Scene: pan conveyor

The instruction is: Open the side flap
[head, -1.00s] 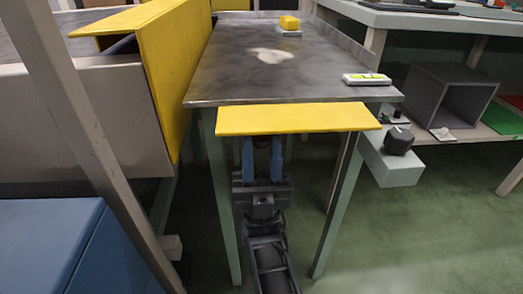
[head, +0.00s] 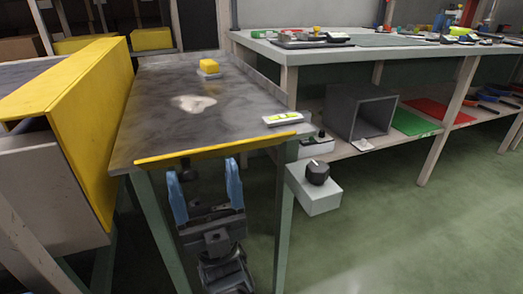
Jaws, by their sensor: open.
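The side flap (head: 218,149) is a yellow panel along the front edge of the metal-topped table (head: 155,105). It shows as a thin, nearly edge-on strip, so I cannot tell its exact tilt. My gripper (head: 202,167) is just below the strip, with its two blue fingers pointing up and spread apart. Nothing is held between them. A small dark part shows under the strip by the left finger. I cannot tell whether either finger touches the flap.
A yellow-walled conveyor (head: 85,115) stands close on the left. A grey box with a black knob (head: 317,172) juts out at the table's right. A yellow block (head: 206,64) and a white level (head: 282,118) lie on the table. Green floor is clear at the front right.

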